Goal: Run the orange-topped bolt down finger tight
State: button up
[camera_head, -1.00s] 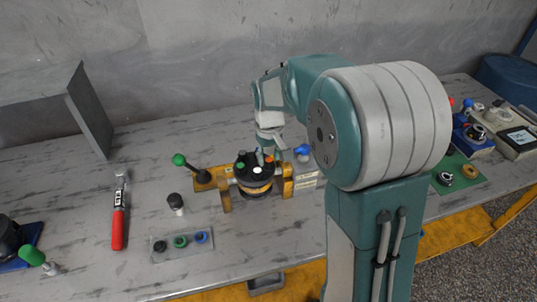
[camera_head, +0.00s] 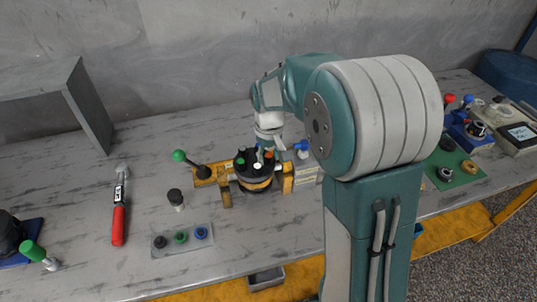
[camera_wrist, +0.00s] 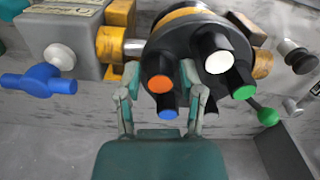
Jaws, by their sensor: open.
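The orange-topped bolt (camera_wrist: 160,83) is a black cylinder with an orange end, standing on the black round motor (camera_wrist: 172,42). White-topped (camera_wrist: 219,62), green-topped (camera_wrist: 243,92) and blue-topped (camera_wrist: 168,113) bolts stand around it. My gripper (camera_wrist: 160,75) is open in the wrist view, one finger on each side of the orange-topped bolt, with no clear contact. In the head view, my gripper (camera_head: 269,147) points down at the motor (camera_head: 254,175), beside the orange top (camera_head: 268,156). The fingertips are partly hidden there.
A yellow stand (camera_head: 227,191) carries the motor. A green-knobbed lever (camera_head: 179,156) is at its left and a blue-handled valve (camera_head: 302,146) at its right. A plate with coloured rings (camera_head: 183,240), a black-capped piece (camera_head: 175,198) and a red-handled tool (camera_head: 118,215) lie left. Bare table lies between them.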

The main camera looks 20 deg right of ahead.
jog(key=shift+f, duration=0.25)
jog(key=shift+r, duration=0.25)
dwell(0.3)
grip_shut()
jog(key=shift+f+m, duration=0.1)
jog(key=shift+m, duration=2)
jog(key=shift+s, duration=0.1)
jog(key=shift+m, duration=2)
